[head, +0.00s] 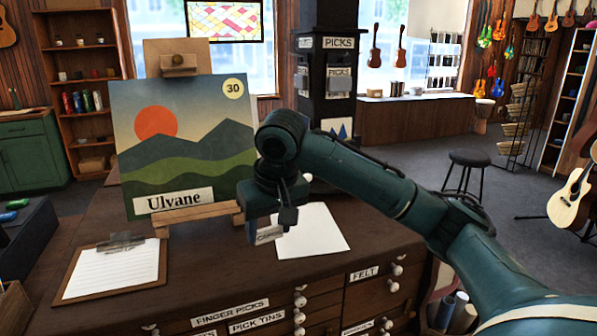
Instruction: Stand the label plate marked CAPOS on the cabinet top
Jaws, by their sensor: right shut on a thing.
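My right gripper (272,226) reaches in from the right over the cabinet top (205,268) and points down. It is shut on a small white label plate (267,235), which shows just below the fingers. The lettering on the plate is too small and partly covered to read surely. I cannot tell whether the plate touches the wood. The cabinet is dark brown wood with labelled drawers at its front. My left gripper is out of view.
A painting marked Ulvane (180,150) stands on a small easel behind and left of my gripper. A white paper sheet (315,232) lies beside the gripper, and a clipboard (112,268) lies front left. Bare wood shows between them.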

